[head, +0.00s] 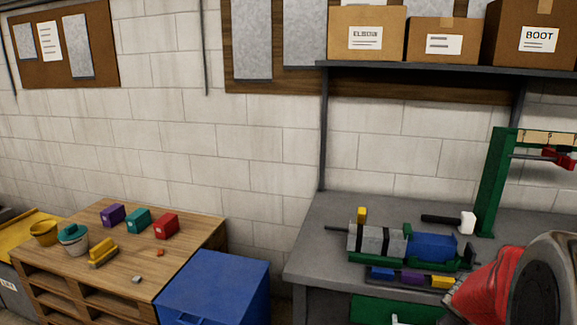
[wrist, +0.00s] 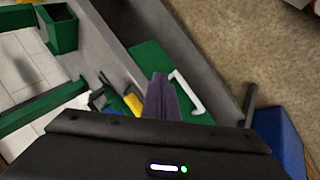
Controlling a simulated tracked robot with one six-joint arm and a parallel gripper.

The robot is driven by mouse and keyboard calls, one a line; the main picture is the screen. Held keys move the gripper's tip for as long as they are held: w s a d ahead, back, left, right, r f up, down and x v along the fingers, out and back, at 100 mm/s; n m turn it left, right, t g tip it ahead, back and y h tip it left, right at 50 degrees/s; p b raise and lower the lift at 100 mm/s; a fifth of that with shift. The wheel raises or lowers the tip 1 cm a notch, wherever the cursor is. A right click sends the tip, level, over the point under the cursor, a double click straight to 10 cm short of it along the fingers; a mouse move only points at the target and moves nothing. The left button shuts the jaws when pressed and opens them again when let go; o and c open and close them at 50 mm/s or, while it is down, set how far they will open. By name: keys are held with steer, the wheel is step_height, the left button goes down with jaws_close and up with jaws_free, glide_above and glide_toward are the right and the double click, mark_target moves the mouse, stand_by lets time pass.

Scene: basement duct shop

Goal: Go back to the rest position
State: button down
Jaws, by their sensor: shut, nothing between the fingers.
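My gripper (wrist: 160,80) shows in the wrist view as narrow dark fingers, shut and empty, past the dark housing along the bottom. It hangs over the bench front, above a green drawer front with a pale handle (wrist: 188,92). Nothing is held. In the head view my red and grey arm fills the lower right corner, and the fingers cannot be made out there.
The grey workbench (head: 310,250) carries a green fixture with a blue block (head: 432,247), a small block rack, a mallet (head: 467,222) and a green stand (head: 493,185). A blue bin (head: 215,290) and a pallet table (head: 190,250) with blocks and bowls stand left.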

steer(key=s+a+r+m+y, duration=0.1)
steer(key=s+a+r, duration=0.3)
steer(key=a, duration=0.7)
steer(key=s+a+r+m+y, duration=0.1)
steer(key=s+a+r+y, duration=0.2)
steer(key=a, duration=0.8)
steer(key=s+a+r+m+y, duration=0.1)
steer(key=s+a+r+y, duration=0.1)
steer(key=s+a+r, duration=0.4)
steer(key=s+a, duration=0.4)
steer(key=a, duration=0.1)
steer(key=shift+a+r+t, duration=0.2)
steer(key=shift+r+t, duration=0.1)
steer(key=shift+r, duration=0.1)
